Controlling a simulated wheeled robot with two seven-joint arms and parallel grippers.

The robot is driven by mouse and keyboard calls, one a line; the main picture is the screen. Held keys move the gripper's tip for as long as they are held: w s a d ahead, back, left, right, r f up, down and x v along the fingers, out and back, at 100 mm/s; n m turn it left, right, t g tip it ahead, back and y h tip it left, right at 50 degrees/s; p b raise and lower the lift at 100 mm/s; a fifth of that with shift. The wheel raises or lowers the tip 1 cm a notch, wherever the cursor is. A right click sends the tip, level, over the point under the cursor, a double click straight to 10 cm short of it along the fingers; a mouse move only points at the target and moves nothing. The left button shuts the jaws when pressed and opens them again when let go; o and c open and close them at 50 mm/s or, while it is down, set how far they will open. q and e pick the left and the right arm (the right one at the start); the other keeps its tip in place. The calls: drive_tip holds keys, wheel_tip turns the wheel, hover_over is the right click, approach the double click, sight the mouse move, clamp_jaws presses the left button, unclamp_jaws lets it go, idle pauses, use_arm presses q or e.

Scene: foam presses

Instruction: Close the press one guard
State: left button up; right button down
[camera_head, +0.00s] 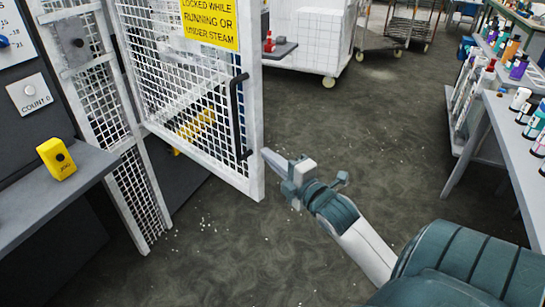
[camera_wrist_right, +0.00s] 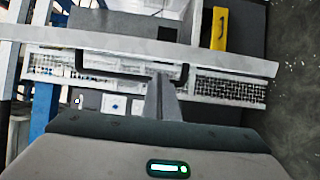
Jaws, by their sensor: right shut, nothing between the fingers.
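The press guard (camera_head: 256,150) is a white-framed wire mesh door with a yellow warning sign (camera_head: 210,22) and a black handle (camera_head: 237,115). It stands swung out from the mesh side panel (camera_head: 135,185) at the left. My right gripper (camera_head: 267,154) is shut and empty, its fingertips close to the guard's outer edge below the handle. I cannot tell if they touch. In the right wrist view the shut fingers (camera_wrist_right: 162,92) point at the guard's frame (camera_wrist_right: 230,62), and the handle (camera_wrist_right: 80,62) shows to their left. My left gripper is out of view.
A yellow jog box (camera_head: 57,160) sits on a grey shelf (camera_head: 60,195) at the left. A white cart (camera_head: 318,40) stands behind the guard. A bench with bottles (camera_head: 520,125) lines the right side. The floor (camera_head: 340,110) between is open, with small white crumbs.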

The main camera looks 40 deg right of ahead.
sight(255, 143)
drive_tip(key=w, duration=0.2)
drive_tip(key=w+p, duration=0.1)
drive_tip(key=w, duration=0.1)
drive_tip(key=w+p, duration=0.1)
drive_tip(key=w, duration=0.2)
drive_tip(key=shift+d+r, duration=0.1)
drive_tip(key=shift+d, duration=0.3)
drive_tip(key=shift+w, duration=0.3)
drive_tip(key=shift+d, duration=0.1)
